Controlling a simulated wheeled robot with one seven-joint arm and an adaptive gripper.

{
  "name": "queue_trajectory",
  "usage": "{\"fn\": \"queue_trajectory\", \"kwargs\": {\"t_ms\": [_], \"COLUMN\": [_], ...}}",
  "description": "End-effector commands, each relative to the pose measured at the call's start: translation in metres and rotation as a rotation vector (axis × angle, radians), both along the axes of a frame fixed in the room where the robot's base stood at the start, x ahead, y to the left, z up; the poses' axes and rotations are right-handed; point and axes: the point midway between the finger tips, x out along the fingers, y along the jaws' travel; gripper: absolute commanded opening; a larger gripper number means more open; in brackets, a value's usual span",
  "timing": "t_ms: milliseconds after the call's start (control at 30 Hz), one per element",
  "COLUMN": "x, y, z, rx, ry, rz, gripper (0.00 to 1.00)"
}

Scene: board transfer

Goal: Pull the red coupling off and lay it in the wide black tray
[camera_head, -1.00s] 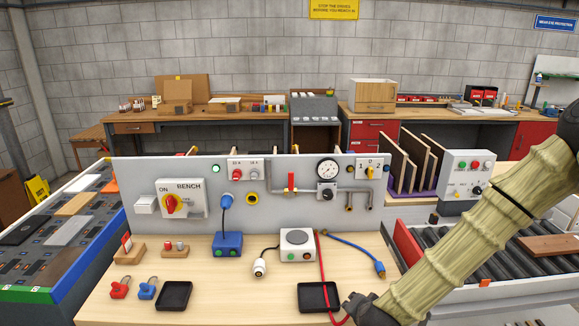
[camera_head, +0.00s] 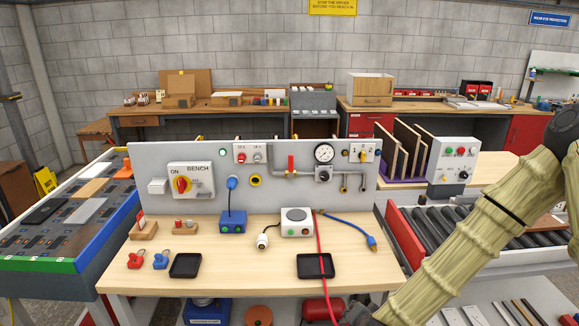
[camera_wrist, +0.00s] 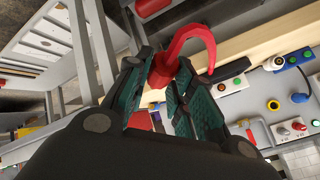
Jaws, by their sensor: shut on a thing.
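My gripper (camera_wrist: 168,80) is shut on the end of a red hose, where a red coupling (camera_wrist: 160,76) shows between the dark green finger pads. In the head view my gripper (camera_head: 357,314) is at the bottom edge, partly cut off, in front of the bench. The red hose (camera_head: 320,245) runs from near the panel's foot, over the bench and the right black tray, down past the front edge. Two black trays lie on the bench: the right one (camera_head: 306,271) looks slightly wider than the left one (camera_head: 186,266). The coupling is hard to make out in the head view.
A blue hose (camera_head: 350,233) lies right of the white box (camera_head: 297,227). A blue box (camera_head: 232,222), red padlock (camera_head: 136,259) and blue padlock (camera_head: 161,260) are further left. A grey panel (camera_head: 215,155) stands behind. A roller conveyor (camera_head: 440,225) is at the right.

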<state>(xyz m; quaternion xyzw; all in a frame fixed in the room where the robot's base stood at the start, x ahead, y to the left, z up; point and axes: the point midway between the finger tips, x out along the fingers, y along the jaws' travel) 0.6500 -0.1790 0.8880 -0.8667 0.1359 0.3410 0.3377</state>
Motion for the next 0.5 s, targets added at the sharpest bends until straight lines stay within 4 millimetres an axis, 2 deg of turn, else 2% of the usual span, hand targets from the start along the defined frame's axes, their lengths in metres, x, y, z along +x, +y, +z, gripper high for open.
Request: {"fn": "queue_trajectory", "kwargs": {"t_ms": [300, 500], "x": [-0.029, -0.043], "y": [0.0, 0.001], "z": [-0.035, -0.049], "rx": [0.001, 0.006], "ry": [0.003, -0.001], "rz": [0.001, 0.002], "gripper": [0.0, 0.0]}}
